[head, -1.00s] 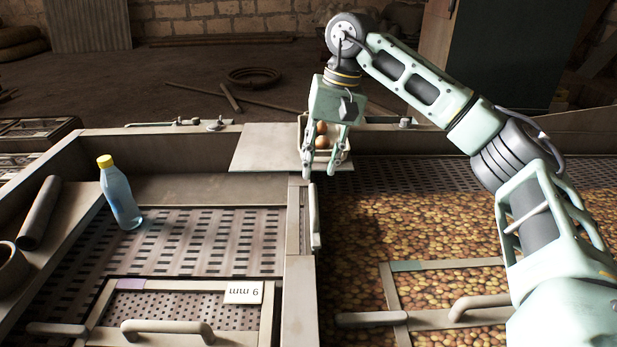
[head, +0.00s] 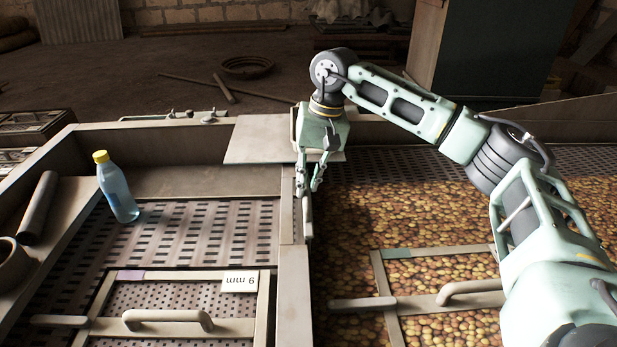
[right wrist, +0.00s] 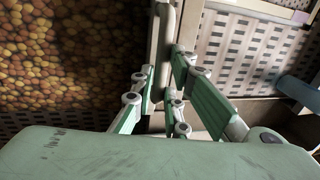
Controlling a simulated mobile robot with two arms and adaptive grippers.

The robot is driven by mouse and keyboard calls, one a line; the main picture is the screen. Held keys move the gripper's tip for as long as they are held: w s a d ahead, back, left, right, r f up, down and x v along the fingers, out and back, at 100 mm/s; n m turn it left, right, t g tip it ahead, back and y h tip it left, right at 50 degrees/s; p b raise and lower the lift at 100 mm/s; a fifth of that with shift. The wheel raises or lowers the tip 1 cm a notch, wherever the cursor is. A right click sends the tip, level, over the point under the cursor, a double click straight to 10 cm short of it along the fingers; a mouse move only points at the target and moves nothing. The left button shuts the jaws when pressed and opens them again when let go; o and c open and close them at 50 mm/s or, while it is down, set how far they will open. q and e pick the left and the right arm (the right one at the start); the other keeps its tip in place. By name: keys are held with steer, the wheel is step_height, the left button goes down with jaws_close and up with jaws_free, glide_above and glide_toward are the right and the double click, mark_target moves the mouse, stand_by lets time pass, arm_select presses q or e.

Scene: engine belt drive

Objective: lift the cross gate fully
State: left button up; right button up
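A pale divider (head: 291,262) runs lengthwise between the empty perforated deck and the deck full of produce. An upright-looking grey bar handle (head: 307,222) is on its right side; I take this to be the cross gate's handle, but cannot be sure. My right gripper (head: 308,190) points down at the far end of this handle. In the right wrist view, the handle (right wrist: 166,40) lies between the fingers of the right gripper (right wrist: 163,62), which are apart. Whether they touch it I cannot tell. My left gripper is out of view.
A blue bottle with a yellow cap (head: 118,190) stands on the left deck. A flat plate (head: 256,139) lies behind the divider. Small round produce (head: 420,215) covers the right deck.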

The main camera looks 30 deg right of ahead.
jaws_close()
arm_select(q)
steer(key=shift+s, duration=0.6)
arm_select(e)
steer(key=shift+r, duration=0.5)
step_height(320, 180, up, 5)
steer(key=shift+p, duration=1.1)
steer(key=shift+o, duration=0.6)
jaws_free()
steer(key=shift+w, duration=0.15)
steer(key=o, duration=0.4)
steer(key=shift+c, duration=0.2)
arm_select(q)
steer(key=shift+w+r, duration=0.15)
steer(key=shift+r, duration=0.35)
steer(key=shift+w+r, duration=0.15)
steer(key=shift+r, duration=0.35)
arm_select(e)
steer(key=shift+o, duration=0.2)
steer(key=shift+s, duration=0.2)
